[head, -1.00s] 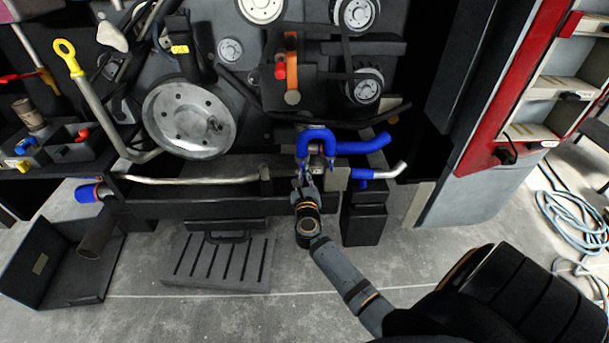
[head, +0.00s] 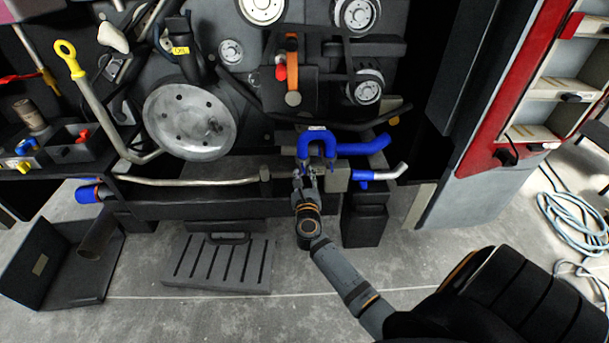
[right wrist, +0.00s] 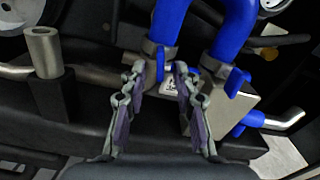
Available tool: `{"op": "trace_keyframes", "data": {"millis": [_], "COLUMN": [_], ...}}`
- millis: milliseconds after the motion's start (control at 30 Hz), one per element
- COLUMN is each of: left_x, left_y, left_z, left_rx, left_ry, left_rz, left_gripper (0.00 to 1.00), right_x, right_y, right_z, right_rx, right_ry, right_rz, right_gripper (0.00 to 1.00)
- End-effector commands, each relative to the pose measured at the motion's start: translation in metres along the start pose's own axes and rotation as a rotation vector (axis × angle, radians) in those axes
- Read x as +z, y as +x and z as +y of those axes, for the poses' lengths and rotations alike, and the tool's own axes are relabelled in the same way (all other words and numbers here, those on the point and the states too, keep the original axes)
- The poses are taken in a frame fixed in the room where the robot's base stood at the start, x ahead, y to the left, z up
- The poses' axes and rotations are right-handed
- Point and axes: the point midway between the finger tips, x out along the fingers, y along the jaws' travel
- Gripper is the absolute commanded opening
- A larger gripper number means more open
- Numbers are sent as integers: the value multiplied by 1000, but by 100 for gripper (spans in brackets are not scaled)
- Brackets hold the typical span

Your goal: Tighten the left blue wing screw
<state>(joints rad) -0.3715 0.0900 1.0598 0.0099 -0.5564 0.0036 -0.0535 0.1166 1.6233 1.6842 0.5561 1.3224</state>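My right gripper (head: 304,174) is just below the left end. In the right wrist view my right gripper (right wrist: 160,72) is open, its two fingertips apart just below the left hose end (right wrist: 168,22). A blue wing screw (right wrist: 236,82) shows on the right clamp. My left gripper is not in view.
A metal pipe (head: 190,181) runs left of the gripper, with a dark upright block with a grey cylinder (right wrist: 43,55) in the wrist view. A blue hose branch (head: 365,146) and a silver elbow (head: 390,172) lie to the right. A slotted grey mat (head: 218,264) is on the floor.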

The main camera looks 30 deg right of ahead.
Motion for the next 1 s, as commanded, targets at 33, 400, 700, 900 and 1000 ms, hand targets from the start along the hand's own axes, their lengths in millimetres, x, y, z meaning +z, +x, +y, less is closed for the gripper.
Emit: {"op": "trace_keyframes", "data": {"millis": [33, 400, 700, 900, 1000], "left_x": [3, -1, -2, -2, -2], "left_y": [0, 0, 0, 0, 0], "left_z": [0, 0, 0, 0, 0], "left_rx": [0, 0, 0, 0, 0], "left_ry": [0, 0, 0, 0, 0], "left_rz": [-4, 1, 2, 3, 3], "left_gripper": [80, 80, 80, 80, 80], "right_x": [-1, -2, -1, 0, 0], "right_y": [-3, -82, -119, -120, -120], "right_z": [0, 0, 0, 0, 0], "right_rx": [1, 0, -1, 0, 0], "right_ry": [0, 2, 0, 0, 0], "right_rz": [1, 6, 2, 0, 0], "right_gripper": [30, 30, 30, 30, 30]}}
